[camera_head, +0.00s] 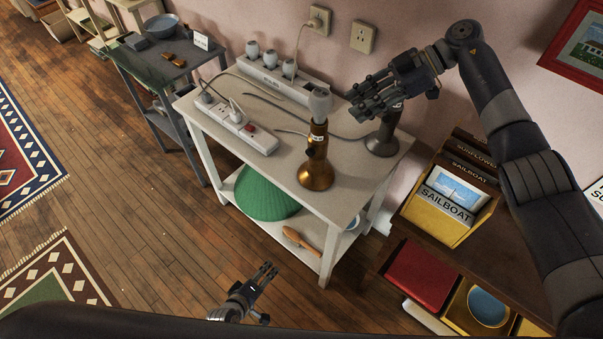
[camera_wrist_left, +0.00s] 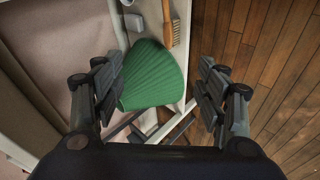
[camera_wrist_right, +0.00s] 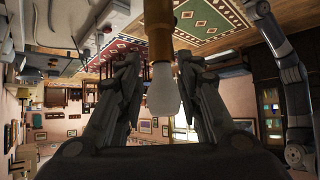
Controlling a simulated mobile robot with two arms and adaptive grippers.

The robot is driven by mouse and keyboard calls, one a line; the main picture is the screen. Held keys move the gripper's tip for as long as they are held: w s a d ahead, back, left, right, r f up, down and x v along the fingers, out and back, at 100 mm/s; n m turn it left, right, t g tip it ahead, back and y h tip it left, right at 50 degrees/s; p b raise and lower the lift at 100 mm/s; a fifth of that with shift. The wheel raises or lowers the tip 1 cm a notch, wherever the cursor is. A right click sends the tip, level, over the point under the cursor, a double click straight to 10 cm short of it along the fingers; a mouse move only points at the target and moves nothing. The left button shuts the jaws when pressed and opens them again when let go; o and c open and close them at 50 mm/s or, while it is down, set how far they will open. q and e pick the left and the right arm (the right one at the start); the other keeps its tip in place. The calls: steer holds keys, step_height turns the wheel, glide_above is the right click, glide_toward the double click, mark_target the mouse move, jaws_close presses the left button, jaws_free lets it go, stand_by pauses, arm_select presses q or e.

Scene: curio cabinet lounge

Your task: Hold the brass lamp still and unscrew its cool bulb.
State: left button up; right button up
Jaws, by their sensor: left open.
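The brass lamp (camera_head: 316,168) stands upright on the white table. A pale bulb (camera_head: 320,102) sits in its top. My right gripper (camera_head: 358,98) is just right of the bulb and points toward it. In the right wrist view, the bulb (camera_wrist_right: 162,92) and the lamp's brass neck (camera_wrist_right: 158,35) lie in line with the gap between the open fingers, with space on both sides. My left gripper (camera_head: 266,273) is open and empty, low in front of the table and away from the lamp. The left wrist view shows its fingers (camera_wrist_left: 160,88) wide apart.
A dark lamp (camera_head: 384,137) stands behind the brass one. A power strip (camera_head: 237,131), cables and a long holder (camera_head: 283,80) with several bulb-like pieces share the white table (camera_head: 200,104). A green shade (camera_head: 264,195) and brush (camera_head: 302,241) lie on its lower shelf.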

arm_select(q)
steer(key=w+d+r+n+t+h, duration=0.1)
steer(key=w+d+r+n+t, duration=0.15)
steer(key=w+r+n, duration=0.45)
steer(key=w+d+r+n+t+h, duration=0.1)
steer(key=w+d+r+n+t, duration=0.2)
steer(key=r, duration=0.7)
steer(key=n+t, duration=0.3)
steer(key=n, duration=0.9)
glide_toward(314, 152)
steer(key=w, duration=0.2)
steer(key=shift+h, duration=0.3)
steer(key=x, duration=1.1)
steer(key=shift+d+f, duration=0.15)
steer(key=shift+f, duration=0.1)
steer(key=shift+s, duration=0.1)
jaws_close()
